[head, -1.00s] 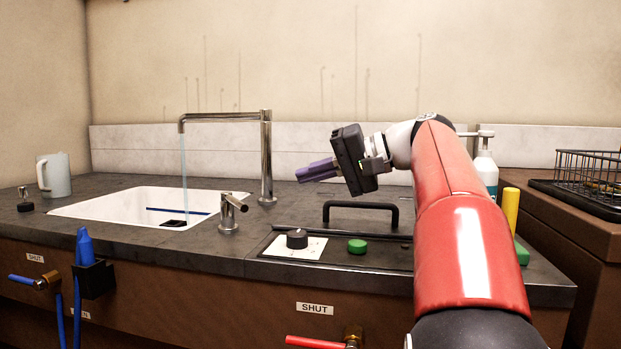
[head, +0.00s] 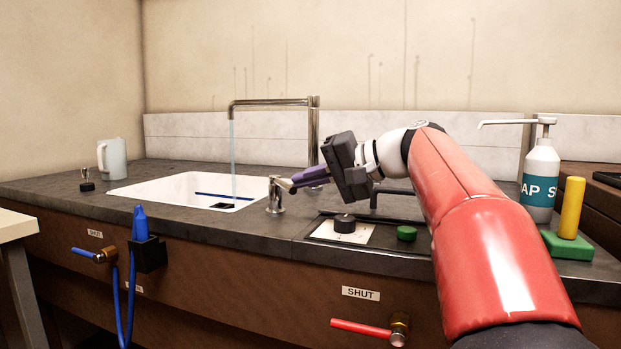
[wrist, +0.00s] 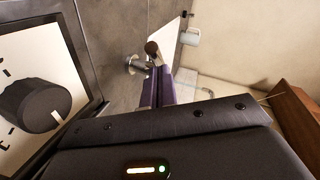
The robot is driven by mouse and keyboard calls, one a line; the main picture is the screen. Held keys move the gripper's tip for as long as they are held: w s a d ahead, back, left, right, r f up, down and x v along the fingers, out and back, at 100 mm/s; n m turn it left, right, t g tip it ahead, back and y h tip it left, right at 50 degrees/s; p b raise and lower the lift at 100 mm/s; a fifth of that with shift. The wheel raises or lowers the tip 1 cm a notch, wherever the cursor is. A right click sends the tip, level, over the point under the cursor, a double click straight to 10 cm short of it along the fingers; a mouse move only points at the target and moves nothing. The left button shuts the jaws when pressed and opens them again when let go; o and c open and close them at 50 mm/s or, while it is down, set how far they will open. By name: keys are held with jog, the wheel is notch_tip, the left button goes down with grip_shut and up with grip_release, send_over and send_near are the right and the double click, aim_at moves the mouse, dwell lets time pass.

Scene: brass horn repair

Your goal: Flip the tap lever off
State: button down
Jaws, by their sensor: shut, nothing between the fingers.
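The tap lever (head: 275,194) is a short chrome post with a small side handle, standing on the counter right of the sink. In the wrist view the lever (wrist: 136,65) is just beyond my fingertips, its dark round handle end facing the camera. The chrome tap spout (head: 270,102) arches over the white sink (head: 160,188), and a thin stream of water (head: 233,150) runs from it. My gripper (head: 294,184), with purple fingers, is shut and empty. Its tips are at the lever's handle from the right; I cannot tell whether they touch. The fingers also show in the wrist view (wrist: 158,72).
A hob panel with a black knob (head: 345,223) and a green button (head: 407,233) lies below my gripper. A soap bottle (head: 540,180), yellow cylinder (head: 571,207) and green block (head: 568,246) stand right. A mug (head: 112,157) is far left. Red (head: 360,327) and blue (head: 82,251) valve handles protrude below.

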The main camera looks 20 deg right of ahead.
jog(key=shift+s+a+f+m+t+h+b, duration=0.1)
jog(key=shift+s+a+m+t+h+b, duration=0.35)
jog(key=shift+a+m+t+h+b, duration=0.35)
jog(key=shift+s+a+m+t+h, duration=0.2)
jog(key=shift+a+m+t+h, duration=0.5)
jog(key=shift+m+h, duration=0.1)
jog(key=shift+s+a+r+m+t+h+p, duration=0.1)
jog(key=shift+a+r+m+t+h+p, duration=0.15)
jog(key=shift+a+m+t+h+p, duration=0.45)
jog(key=a+m+h+p, duration=0.2)
jog(key=m+h, duration=0.1)
jog(key=shift+a+r+t+h, duration=0.1)
jog(key=shift+a+t+h, duration=0.05)
jog(key=shift+t+h, duration=0.15)
jog(key=shift+w+a+f+p, duration=0.1)
jog(key=shift+w+a+p, duration=0.25)
jog(key=shift+a, duration=0.2)
jog(key=shift+w+a+f+p, duration=0.1)
jog(key=shift+w+a+p, duration=0.1)
jog(key=shift+a+p, duration=0.25)
jog(key=shift+w+a+f+p, duration=0.1)
jog(key=shift+w+a+p, duration=0.2)
jog(key=shift+a, duration=0.45)
